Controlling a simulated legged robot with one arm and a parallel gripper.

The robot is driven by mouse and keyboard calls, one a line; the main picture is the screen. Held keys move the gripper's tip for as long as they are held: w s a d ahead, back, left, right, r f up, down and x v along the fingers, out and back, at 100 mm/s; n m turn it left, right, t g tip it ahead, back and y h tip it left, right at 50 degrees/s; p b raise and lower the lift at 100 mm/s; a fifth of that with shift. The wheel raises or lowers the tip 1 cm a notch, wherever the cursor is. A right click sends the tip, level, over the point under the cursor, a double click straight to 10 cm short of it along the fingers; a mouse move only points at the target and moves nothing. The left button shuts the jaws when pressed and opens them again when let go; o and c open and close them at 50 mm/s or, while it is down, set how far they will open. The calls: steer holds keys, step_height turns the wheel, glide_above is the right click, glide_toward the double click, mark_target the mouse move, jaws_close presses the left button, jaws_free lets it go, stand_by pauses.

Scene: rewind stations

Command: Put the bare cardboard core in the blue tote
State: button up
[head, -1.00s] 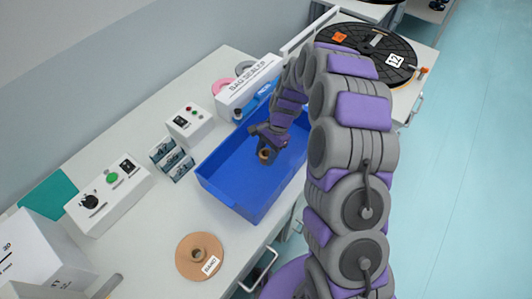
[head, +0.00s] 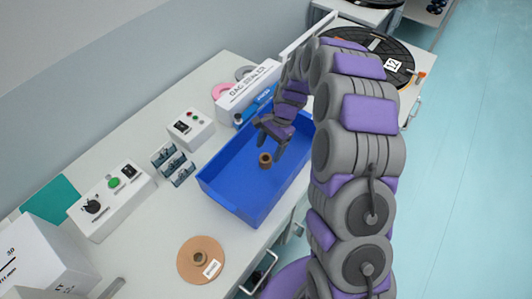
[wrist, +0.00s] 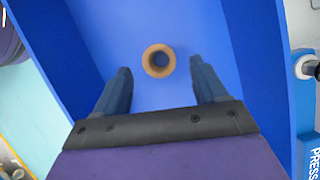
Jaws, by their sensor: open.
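The bare cardboard core (head: 265,160) is a short brown ring. It stands on the floor of the blue tote (head: 233,202), near the tote's middle. My gripper (head: 270,143) is open and empty, inside or just over the tote, above and apart from the core. In the wrist view the core (wrist: 159,61) shows end-on, with blue visible through its hole. It lies beyond my open fingertips (wrist: 160,75), between their lines, with blue floor around it.
A brown disc with a hub and a label (head: 201,260) lies on the bench left of the tote. Small racks (head: 173,164), button boxes (head: 112,196) and a bag sealer (head: 249,92) stand behind. A black reel (head: 372,52) is at the back right.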

steer(key=p+v, duration=0.2)
steer(key=v, duration=0.5)
steer(key=s+d+r+n, duration=0.1)
steer(key=s+r+n, duration=0.2)
steer(key=s+r, duration=0.45)
steer(key=s+d+r+n+h, duration=0.1)
steer(key=s+d+r+n, duration=0.2)
steer(key=s, duration=1.1)
steer(key=s+d+r+n+t+h, duration=0.1)
steer(key=s+d+r, duration=0.4)
steer(key=s, duration=0.9)
steer(key=d+n+h, duration=0.1)
steer(key=n, duration=0.1)
steer(key=shift+s+n, duration=0.3)
steer(key=shift+n, duration=0.1)
